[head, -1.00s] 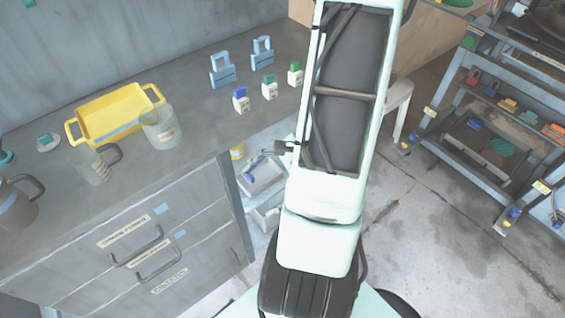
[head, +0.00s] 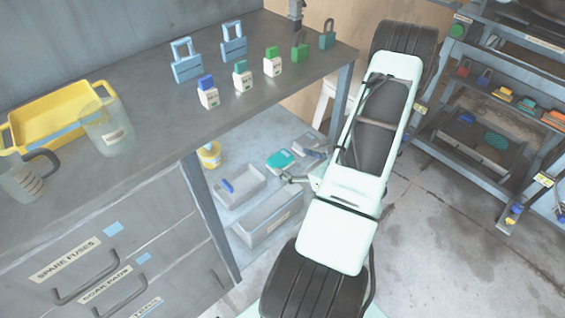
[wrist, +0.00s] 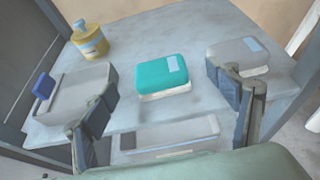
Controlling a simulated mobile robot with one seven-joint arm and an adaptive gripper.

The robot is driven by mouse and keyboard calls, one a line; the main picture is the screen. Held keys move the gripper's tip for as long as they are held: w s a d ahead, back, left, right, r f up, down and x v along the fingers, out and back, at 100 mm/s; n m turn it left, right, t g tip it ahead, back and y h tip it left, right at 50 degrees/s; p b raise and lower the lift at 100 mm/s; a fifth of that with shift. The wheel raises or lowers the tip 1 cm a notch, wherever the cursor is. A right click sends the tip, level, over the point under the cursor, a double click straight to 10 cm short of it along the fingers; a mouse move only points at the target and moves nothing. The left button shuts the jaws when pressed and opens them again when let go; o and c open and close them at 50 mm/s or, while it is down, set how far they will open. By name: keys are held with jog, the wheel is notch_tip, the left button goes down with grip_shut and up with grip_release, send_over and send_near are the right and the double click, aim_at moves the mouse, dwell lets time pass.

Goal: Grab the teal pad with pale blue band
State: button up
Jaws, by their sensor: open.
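The teal pad with a pale blue band (wrist: 163,72) lies on the grey shelf, ahead of my gripper in the wrist view. Its lower part is whitish, and the pale band crosses the right part of its top. It also shows in the head view (head: 280,160), under the bench and left of my arm. My gripper (wrist: 166,112) is open, its two dark fingers wide apart at the left and right of the wrist view. The pad appears between and beyond the fingers, touched by neither. The exact gap in depth is hard to tell.
A grey pad (wrist: 238,52) lies right of the teal pad, beyond the right finger. A grey bin (wrist: 70,104) with a blue piece stands at left, near the left finger. A yellow jar (wrist: 90,42) stands behind it. Another grey bin (wrist: 190,130) sits lower in front. A bench leg (head: 212,215) stands nearby.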

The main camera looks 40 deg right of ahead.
aim_at(281, 157)
jog(key=x, duration=0.2)
jog(key=b+x, duration=0.1)
jog(key=x, duration=0.1)
jog(key=b+x, duration=0.1)
jog(key=x, duration=0.2)
jog(key=shift+s+a+f, duration=0.15)
jog(key=shift+a+f, duration=0.05)
jog(key=shift+f, duration=0.05)
jog(key=c, duration=1.2)
